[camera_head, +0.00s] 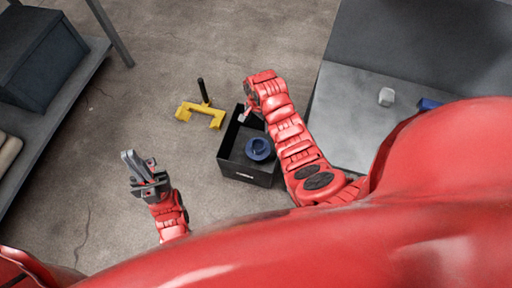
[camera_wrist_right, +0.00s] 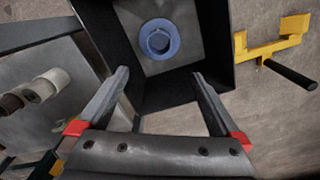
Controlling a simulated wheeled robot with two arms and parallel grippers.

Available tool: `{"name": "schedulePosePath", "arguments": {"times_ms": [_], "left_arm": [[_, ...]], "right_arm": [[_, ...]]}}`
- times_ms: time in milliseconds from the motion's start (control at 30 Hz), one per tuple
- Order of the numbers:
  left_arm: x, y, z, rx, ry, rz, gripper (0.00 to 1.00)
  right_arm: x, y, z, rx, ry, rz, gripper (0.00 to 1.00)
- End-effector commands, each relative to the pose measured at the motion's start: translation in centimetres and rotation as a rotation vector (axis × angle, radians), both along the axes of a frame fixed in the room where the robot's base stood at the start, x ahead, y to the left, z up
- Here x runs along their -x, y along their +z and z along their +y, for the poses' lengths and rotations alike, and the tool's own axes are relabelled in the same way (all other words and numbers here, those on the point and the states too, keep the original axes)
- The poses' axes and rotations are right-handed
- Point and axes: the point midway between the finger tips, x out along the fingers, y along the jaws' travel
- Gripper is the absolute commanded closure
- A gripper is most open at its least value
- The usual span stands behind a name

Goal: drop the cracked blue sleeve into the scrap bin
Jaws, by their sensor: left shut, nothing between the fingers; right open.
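A blue ring-shaped sleeve (camera_head: 258,149) lies on the floor of an open black bin (camera_head: 246,178). The wrist view shows the sleeve (camera_wrist_right: 160,39) from above, inside the bin's dark walls (camera_wrist_right: 213,38). No crack can be made out on it. My right gripper (camera_head: 243,115) is above the bin's far left part. In the wrist view my right gripper's fingers (camera_wrist_right: 160,75) are spread apart with nothing between them, and the sleeve is apart from them. My left gripper (camera_head: 138,163) is shut and empty, left of the bin.
A yellow clamp-like piece (camera_head: 202,114) with a black handle is on the floor beyond the bin. A grey table (camera_head: 355,125) at right bears a pale block (camera_head: 386,97) and a partly hidden blue piece (camera_head: 428,104). A shelf (camera_head: 62,95) with a dark box stands at left.

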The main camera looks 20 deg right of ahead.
Motion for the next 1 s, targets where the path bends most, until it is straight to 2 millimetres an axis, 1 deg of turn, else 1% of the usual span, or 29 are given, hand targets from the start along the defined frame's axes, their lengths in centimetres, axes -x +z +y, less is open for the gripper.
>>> {"name": "schedulePosePath", "arguments": {"times_ms": [67, 167, 267, 433, 500, 600, 700, 800, 1000], "left_arm": [[0.0, 0.3, 0.0, 0.0, 0.0, 0.0, 1.0], [0.0, 0.8, 0.0, 0.0, 0.0, 0.0, 1.0], [0.0, 1.4, 0.0, 0.0, 0.0, 0.0, 1.0], [0.0, 2.4, 0.0, 0.0, 0.0, 0.0, 1.0], [0.0, 4.5, 0.0, 0.0, 0.0, 0.0, 1.0], [0.0, 6.4, 0.0, 0.0, 0.0, 0.0, 1.0], [0.0, 7.8, 0.0, 0.0, 0.0, 0.0, 1.0], [0.0, 8.7, 0.0, 0.0, 0.0, 0.0, 1.0], [0.0, 9.3, 0.0, 0.0, 0.0, 0.0, 1.0]], "right_arm": [[-0.1, 0.7, 0.0, 0.0, 0.0, -0.002, 0.0], [-0.2, 2.3, 0.0, -0.001, 0.0, -0.006, 0.0], [-0.2, 4.7, 0.0, -0.002, 0.0, -0.007, 0.0], [-0.2, 9.4, -0.1, 0.0, -0.001, -0.007, 0.0], [-0.2, 12.1, 0.0, 0.001, 0.0, -0.006, 0.0], [-0.1, 14.2, 0.0, 0.001, 0.0, -0.002, 0.0], [0.0, 15.7, 0.0, 0.0, 0.001, -0.001, 0.0], [0.0, 16.7, 0.0, 0.002, 0.0, -0.001, 0.0], [0.0, 17.4, 0.0, 0.0, 0.0, 0.0, 0.0]]}}
